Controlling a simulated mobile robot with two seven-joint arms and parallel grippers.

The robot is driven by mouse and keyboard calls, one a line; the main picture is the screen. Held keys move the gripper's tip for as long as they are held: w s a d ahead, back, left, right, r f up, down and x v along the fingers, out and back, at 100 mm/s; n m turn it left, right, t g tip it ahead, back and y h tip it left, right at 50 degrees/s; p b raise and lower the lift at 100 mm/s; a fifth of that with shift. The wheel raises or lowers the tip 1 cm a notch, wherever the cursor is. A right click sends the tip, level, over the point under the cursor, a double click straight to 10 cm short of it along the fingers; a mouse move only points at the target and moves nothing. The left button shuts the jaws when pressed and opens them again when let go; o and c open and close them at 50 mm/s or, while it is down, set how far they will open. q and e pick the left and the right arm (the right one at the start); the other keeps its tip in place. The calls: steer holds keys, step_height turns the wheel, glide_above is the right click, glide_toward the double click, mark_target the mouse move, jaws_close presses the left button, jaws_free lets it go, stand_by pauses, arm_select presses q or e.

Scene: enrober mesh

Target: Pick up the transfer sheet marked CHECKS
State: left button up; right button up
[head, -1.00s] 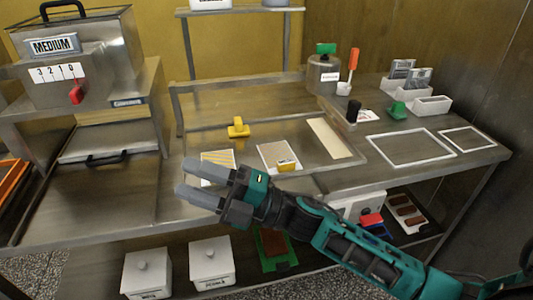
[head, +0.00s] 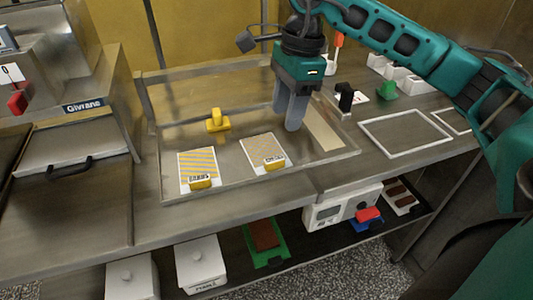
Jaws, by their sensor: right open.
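Two transfer sheets lie flat in a shallow metal tray (head: 225,188). The right sheet (head: 258,145) has a fine orange pattern and a yellow tab (head: 274,162); its lettering is too small to read surely, but the pattern looks like checks. The left sheet (head: 197,160) has yellow stripes and a yellow tab (head: 200,182) with unclear lettering. My right gripper (head: 291,122) is open and empty, fingers pointing down, above the tray just right of and behind the right sheet. My left gripper is out of view.
A yellow-handled tool (head: 218,122) stands in the tray behind the sheets. A pale strip (head: 322,130) lies at the tray's right. A black-handled stamp (head: 345,97), green block (head: 387,90) and white frame (head: 405,137) are further right. A metal machine stands at left.

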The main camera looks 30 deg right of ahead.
mark_target(275, 158)
steer(key=f, duration=0.3)
steer(key=a+f, duration=0.1)
steer(key=f, duration=0.3)
steer(key=a+f, duration=0.1)
steer(key=f, duration=0.2)
steer(key=shift+w+f, duration=0.15)
steer(key=shift+f, duration=0.2)
steer(key=shift+c, duration=0.2)
jaws_close()
